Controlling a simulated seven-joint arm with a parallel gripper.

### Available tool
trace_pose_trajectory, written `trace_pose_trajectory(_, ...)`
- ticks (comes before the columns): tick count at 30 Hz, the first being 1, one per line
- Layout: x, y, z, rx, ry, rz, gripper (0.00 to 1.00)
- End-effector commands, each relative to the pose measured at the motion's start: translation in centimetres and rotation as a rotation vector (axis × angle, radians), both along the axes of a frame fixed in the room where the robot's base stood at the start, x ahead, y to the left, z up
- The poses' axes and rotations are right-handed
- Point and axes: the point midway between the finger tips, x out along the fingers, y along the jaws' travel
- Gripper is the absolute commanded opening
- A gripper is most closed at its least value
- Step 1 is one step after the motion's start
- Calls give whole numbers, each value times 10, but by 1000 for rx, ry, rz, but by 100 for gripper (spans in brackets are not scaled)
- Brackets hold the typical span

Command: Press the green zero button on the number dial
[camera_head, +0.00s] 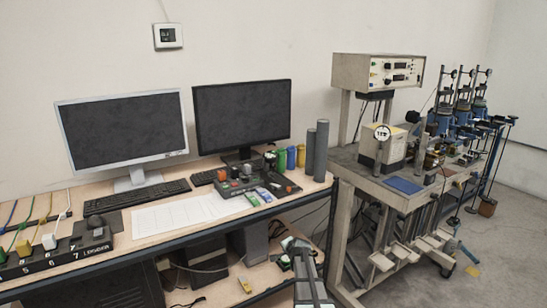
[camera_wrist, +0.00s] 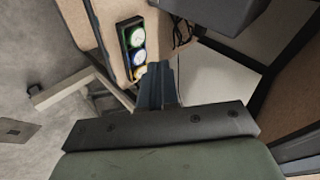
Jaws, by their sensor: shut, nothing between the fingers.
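A black strip with large white numerals and coloured blocks (camera_head: 58,256) lies at the left front of the desk in the head view. A green block sits at its left end, cut by the frame edge. I cannot make out a zero on it, so I cannot tell if this is the number dial. My gripper (camera_wrist: 156,72) is shut and empty in the wrist view. Its fingers point towards a dark holder with green, pale yellow and blue round tops (camera_wrist: 136,46), apart from them as far as I can tell.
Two monitors (camera_head: 122,130) (camera_head: 240,112), keyboards and papers stand on the desk. A small control box (camera_head: 245,182) and several canisters (camera_head: 280,162) are at its right end. A lower shelf (camera_head: 215,290) lies below the desk.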

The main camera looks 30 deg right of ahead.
Motion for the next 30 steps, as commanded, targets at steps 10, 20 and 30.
trace_pose_trajectory(10,18,-98,101,4,-221,-187,0)
trace_pose_trajectory(20,18,-177,198,14,-416,-332,0)
trace_pose_trajectory(30,72,-210,306,173,-535,-381,0)
